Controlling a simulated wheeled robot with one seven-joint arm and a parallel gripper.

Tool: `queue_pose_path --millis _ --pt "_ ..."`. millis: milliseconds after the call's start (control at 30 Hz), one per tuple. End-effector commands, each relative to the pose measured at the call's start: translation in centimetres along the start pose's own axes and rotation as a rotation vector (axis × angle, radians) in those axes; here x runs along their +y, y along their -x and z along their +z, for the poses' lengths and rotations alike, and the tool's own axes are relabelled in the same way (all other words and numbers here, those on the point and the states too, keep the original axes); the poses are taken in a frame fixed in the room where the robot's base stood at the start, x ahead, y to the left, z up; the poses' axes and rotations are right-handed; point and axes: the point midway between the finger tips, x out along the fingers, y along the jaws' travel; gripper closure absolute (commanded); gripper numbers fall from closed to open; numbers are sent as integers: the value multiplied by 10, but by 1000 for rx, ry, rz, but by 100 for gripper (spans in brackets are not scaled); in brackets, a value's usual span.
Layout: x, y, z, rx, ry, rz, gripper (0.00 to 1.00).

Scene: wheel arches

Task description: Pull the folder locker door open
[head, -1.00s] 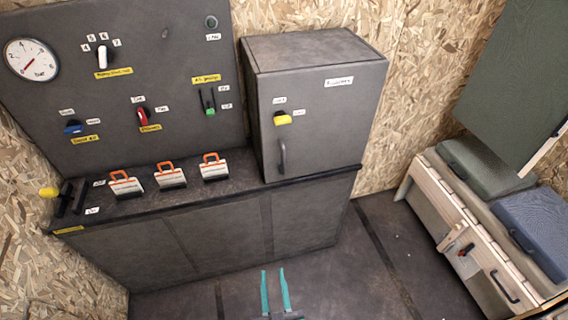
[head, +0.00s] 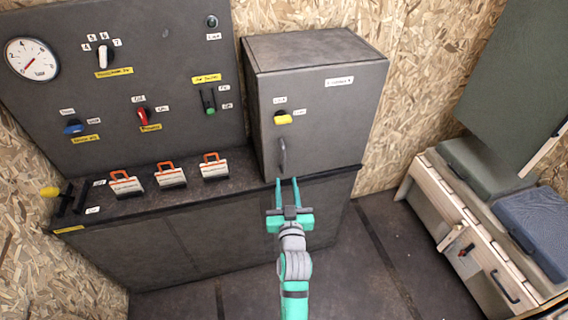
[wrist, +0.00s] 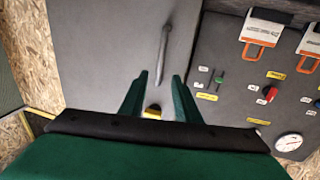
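The folder locker (head: 335,125) is a grey box on the counter, with a white label (head: 338,81) whose writing is too small to read. Its door is shut. A grey vertical bar handle (head: 282,155) is on the door's lower left, with a yellow knob (head: 283,118) above it. My gripper (head: 287,181) is open and empty, just below the handle in the head view. In the wrist view, the handle (wrist: 163,55) appears beyond my fingertips (wrist: 159,77), roughly in line with the gap between them. The knob (wrist: 153,111) is partly hidden by my gripper.
A panel (head: 150,40) with a gauge, knobs and switches stands left of the locker. Several orange-handled clips (head: 170,177) sit on the counter (head: 240,169). A wooden bench (head: 455,235) with cushions is at the right. Floor (head: 370,280) between is clear.

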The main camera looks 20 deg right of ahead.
Motion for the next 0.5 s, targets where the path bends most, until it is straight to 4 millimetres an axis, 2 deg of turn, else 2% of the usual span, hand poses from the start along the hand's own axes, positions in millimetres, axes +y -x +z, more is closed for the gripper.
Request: queue_pose_path --millis 500 --pt "0 -81 -1 2 0 -1 70"
